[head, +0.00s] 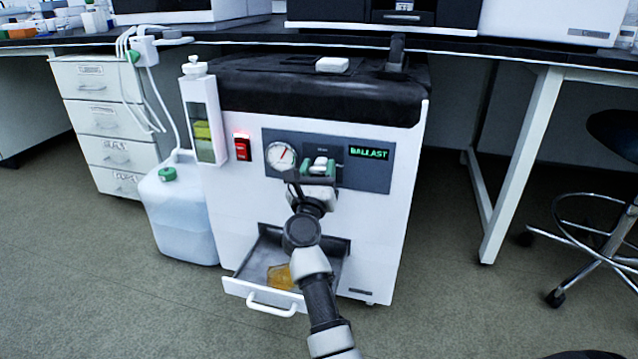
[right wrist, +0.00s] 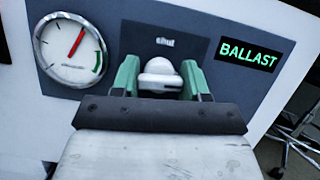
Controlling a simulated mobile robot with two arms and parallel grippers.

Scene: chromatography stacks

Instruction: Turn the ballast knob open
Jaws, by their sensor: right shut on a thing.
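The ballast knob (right wrist: 160,75) is a white knob on the grey panel (head: 347,177) at the front of the white pump cabinet (head: 385,225). It also shows in the head view (head: 320,162). My right gripper (right wrist: 160,80) is shut on the knob, with one green finger on each side of it. In the head view my right gripper (head: 318,169) reaches the panel from below. The word "shut" shows above the knob. A lit green "BALLAST" sign (head: 369,153) is to its right. My left gripper is not in view.
A round gauge (head: 281,156) with a red needle is left of the knob, and a red switch (head: 242,146) further left. Below my arm an open drawer (head: 262,299) with amber liquid sticks out. A white jug (head: 180,215) stands at the left, a stool (head: 600,240) at the right.

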